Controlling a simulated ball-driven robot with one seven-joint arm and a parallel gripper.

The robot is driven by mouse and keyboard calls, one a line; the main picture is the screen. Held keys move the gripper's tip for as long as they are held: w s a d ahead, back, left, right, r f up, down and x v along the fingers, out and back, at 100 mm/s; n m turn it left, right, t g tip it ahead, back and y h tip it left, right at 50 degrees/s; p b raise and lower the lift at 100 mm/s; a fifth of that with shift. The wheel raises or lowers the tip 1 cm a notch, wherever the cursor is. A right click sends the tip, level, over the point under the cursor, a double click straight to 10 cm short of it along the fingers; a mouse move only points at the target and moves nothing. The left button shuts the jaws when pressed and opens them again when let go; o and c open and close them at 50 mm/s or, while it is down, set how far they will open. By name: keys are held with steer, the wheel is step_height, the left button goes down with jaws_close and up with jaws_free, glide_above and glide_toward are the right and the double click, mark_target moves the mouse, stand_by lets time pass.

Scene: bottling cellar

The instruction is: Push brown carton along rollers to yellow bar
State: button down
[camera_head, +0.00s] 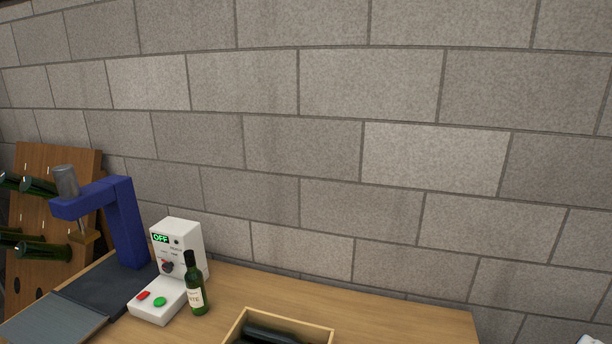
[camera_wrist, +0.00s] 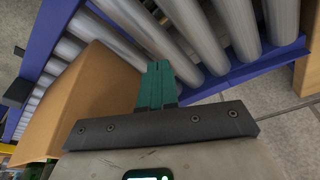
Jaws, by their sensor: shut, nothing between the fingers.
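The brown carton (camera_wrist: 92,98) is in the left part of the wrist view, on the grey rollers (camera_wrist: 181,32) of a conveyor with blue side rails (camera_wrist: 245,70). My gripper (camera_wrist: 158,68) is shut and empty, its two teal fingers pressed together. The fingers are right beside the carton's right edge, over the rollers; I cannot tell whether they touch it. A small patch of yellow shows at the far left edge of the wrist view; I cannot tell whether it is the yellow bar. The carton, rollers and gripper are out of the head view.
In the head view a wooden table (camera_head: 390,318) bears a green bottle (camera_head: 195,288), a white control box (camera_head: 180,250) reading OFF, a blue press (camera_head: 126,225) and an open wooden box (camera_head: 331,337). A bottle rack (camera_head: 62,165) stands left. A block wall is behind.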

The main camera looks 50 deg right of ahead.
steer(key=shift+s+d+b, duration=0.4)
steer(key=shift+s+b, duration=0.05)
steer(key=shift+s, duration=0.55)
steer(key=shift+s+d+b, duration=0.4)
steer(key=shift+s, duration=0.6)
steer(key=shift+s+d+b, duration=0.4)
steer(key=shift+s+b, duration=0.05)
steer(key=shift+s, duration=0.65)
steer(key=shift+s+d+b, duration=0.35)
steer(key=shift+s+b, duration=0.25)
steer(key=shift+s, duration=0.25)
steer(key=shift+s+d+b, duration=0.4)
steer(key=shift+s+b, duration=0.2)
steer(key=shift+s, duration=0.25)
steer(key=shift+s+d+b, duration=0.35)
steer(key=shift+s+b, duration=0.25)
steer(key=shift+s, duration=0.35)
steer(key=shift+w+a+p, duration=0.2)
steer(key=shift+w+p, duration=0.4)
steer(key=shift+p, duration=0.05)
steer(key=shift+s+a, duration=0.1)
steer(key=shift+a, duration=0.05)
